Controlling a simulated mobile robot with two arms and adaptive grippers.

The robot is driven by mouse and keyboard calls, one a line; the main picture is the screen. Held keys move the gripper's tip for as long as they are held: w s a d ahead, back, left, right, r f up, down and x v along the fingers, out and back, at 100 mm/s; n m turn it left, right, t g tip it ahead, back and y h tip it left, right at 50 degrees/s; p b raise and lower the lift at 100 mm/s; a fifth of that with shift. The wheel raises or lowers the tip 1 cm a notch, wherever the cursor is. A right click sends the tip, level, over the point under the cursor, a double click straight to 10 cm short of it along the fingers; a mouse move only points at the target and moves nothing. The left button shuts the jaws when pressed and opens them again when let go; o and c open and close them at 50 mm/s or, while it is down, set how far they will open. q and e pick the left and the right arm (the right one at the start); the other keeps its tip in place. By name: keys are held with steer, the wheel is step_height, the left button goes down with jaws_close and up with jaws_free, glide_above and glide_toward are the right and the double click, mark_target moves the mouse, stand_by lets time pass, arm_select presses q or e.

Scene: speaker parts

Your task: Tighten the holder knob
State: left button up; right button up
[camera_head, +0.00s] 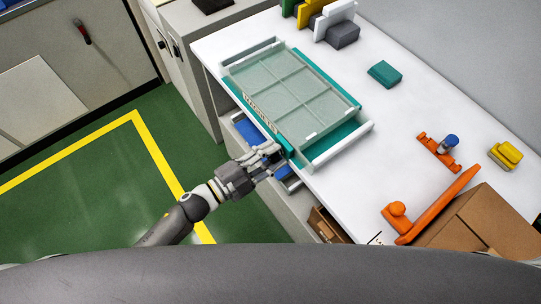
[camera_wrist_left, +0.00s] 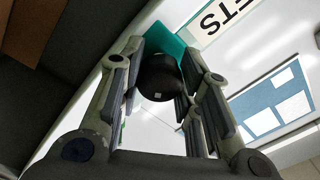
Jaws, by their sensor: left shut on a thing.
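The holder (camera_head: 345,137) is a teal frame with white side rails and a clear, divided cover, lying on the white table. My left gripper (camera_head: 276,156) is at its front corner, by the table's front edge. In the left wrist view a round black knob (camera_wrist_left: 160,78) sits between the fingers of my left gripper (camera_wrist_left: 158,95), which is shut on it. Teal holder material (camera_wrist_left: 166,40) shows just behind the knob. How tight the knob is cannot be told. My right gripper is not in view.
On the white table (camera_head: 365,190) a teal block (camera_head: 384,74) lies behind the holder. Orange parts (camera_head: 438,205), a yellow block (camera_head: 505,155) and a cardboard box (camera_head: 480,225) are at right. Grey, yellow and white blocks (camera_head: 335,25) stand at the back. Green floor (camera_head: 85,200) is clear at left.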

arm_select(q)
steer(key=m+b, duration=0.1)
steer(key=m, duration=0.4)
steer(key=shift+f+b, duration=0.15)
steer(key=shift+b, duration=0.25)
steer(key=shift+m, duration=0.7)
steer(key=o, duration=1)
steer(key=shift+s+a, duration=0.1)
steer(key=v, duration=1.2)
